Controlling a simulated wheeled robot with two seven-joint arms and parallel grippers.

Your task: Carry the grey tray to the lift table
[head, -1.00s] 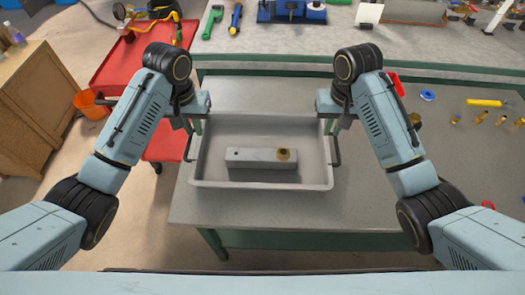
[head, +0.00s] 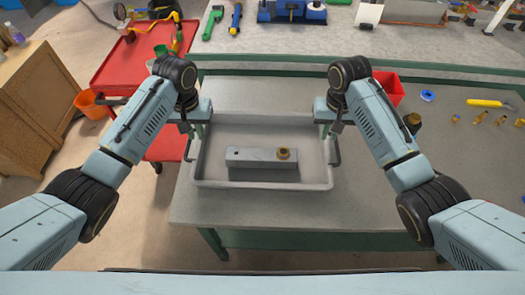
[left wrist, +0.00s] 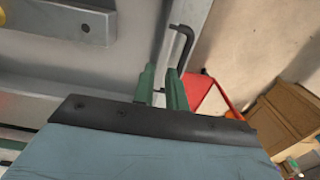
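The grey tray (head: 262,186) lies on the grey table, with a dark handle at each end. A grey block (head: 250,164) with a brass fitting (head: 284,154) on top lies in it. My left gripper (head: 194,132) is above the tray's left end by the left handle (head: 187,149). In the left wrist view its green fingers (left wrist: 162,90) stand apart, and the dark handle (left wrist: 187,42) shows just beyond them; I see no grip on it. My right gripper (head: 330,130) is above the right end by the right handle (head: 337,152); its finger gap is too small to make out. No lift table can be identified.
A red cart (head: 130,65) stands at the left, with an orange bucket (head: 92,103) and a wooden cabinet (head: 35,105). A red bin (head: 388,88) and several brass fittings lie right of the tray. A bench (head: 290,43) with tools runs behind.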

